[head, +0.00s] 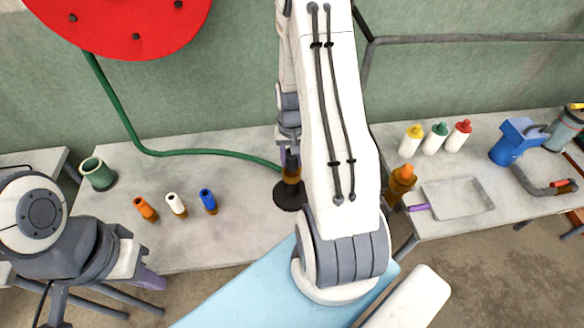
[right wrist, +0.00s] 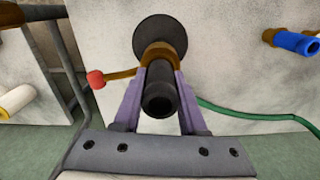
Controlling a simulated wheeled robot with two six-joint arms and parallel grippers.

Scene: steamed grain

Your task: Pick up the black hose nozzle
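The black hose nozzle (head: 289,193) stands upright on its round black base on the left grey table. It has a brown collar, and in the right wrist view the black nozzle (right wrist: 160,97) points toward the camera. My right gripper (head: 289,150) is over it in the head view, partly hidden by my arm. In the right wrist view the purple fingers of my right gripper (right wrist: 161,78) lie close against both sides of the nozzle near the collar. The base appears to rest on the table. My left gripper (head: 150,279) hangs at the table's front left edge, holding nothing visible.
A green hose (head: 190,152) runs from the red reel (head: 125,22) toward the nozzle. A green cup (head: 97,173) stands farther left. The right table (head: 500,215) holds bottles, a tray and tools.

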